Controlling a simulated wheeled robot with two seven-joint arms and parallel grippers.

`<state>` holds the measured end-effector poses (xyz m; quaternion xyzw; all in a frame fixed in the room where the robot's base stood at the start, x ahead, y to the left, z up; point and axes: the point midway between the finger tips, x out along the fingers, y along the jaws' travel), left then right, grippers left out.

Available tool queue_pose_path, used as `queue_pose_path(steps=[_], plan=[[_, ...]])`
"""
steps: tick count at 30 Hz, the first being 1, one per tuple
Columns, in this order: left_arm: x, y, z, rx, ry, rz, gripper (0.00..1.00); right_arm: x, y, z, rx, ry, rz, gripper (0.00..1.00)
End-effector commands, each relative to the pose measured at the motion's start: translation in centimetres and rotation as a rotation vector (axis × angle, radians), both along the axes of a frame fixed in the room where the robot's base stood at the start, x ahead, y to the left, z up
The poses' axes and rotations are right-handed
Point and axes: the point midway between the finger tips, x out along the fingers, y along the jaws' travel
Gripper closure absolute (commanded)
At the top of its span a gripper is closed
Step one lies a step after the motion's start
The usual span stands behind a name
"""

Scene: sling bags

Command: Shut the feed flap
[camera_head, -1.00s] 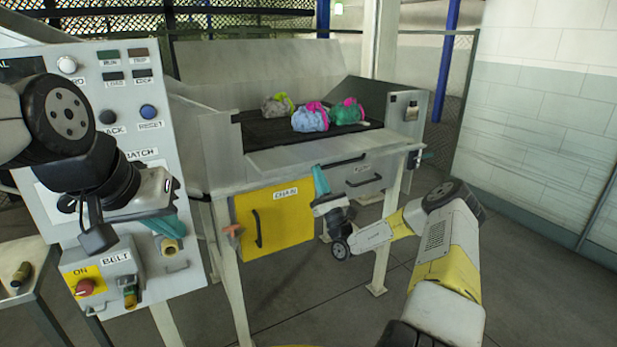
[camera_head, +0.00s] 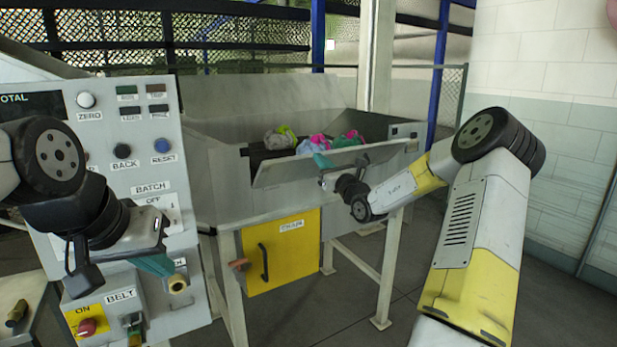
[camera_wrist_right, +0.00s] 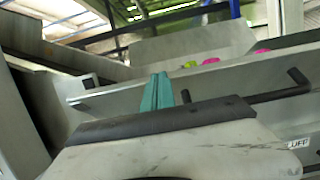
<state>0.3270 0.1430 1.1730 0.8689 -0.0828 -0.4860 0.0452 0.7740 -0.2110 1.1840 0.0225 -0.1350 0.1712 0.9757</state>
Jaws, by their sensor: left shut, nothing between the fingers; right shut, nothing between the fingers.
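The feed flap (camera_head: 285,174) is the grey metal panel along the hopper's front. It is tilted up at a slant, with the hopper opening still showing above it. In the right wrist view the flap (camera_wrist_right: 225,84) has a black bar handle (camera_wrist_right: 285,92). My right gripper (camera_head: 320,160) is shut and empty, its teal fingertips at the flap's outer face, left of its middle. The fingers also show in the right wrist view (camera_wrist_right: 158,92); whether they touch the flap I cannot tell. My left gripper (camera_head: 160,266) is shut and empty in front of the control panel.
Several crumpled sling bags (camera_head: 311,145) lie in the hopper behind the flap. The control panel (camera_head: 110,135) with buttons stands at left. Open floor lies at right.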

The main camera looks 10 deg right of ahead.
Motion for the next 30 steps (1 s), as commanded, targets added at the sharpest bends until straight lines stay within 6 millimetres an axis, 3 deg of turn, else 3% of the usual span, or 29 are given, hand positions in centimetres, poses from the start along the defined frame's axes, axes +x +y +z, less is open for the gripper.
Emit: queue_pose_path(steps=[3,12,16,30], plan=[[0.0,0.0,0.0,0.000,0.000,0.000,1.00,1.3,0.7,1.9,-0.020,0.029,0.002,1.00],[0.0,0.0,0.0,0.000,0.000,0.000,1.00,5.1,2.1,4.8,-0.111,0.295,0.000,1.00],[0.0,0.0,0.0,0.000,0.000,0.000,1.00,6.8,2.5,5.3,-0.143,0.386,-0.002,1.00],[0.0,0.0,0.0,0.000,0.000,0.000,1.00,10.4,3.8,6.1,-0.138,0.384,0.001,1.00]])
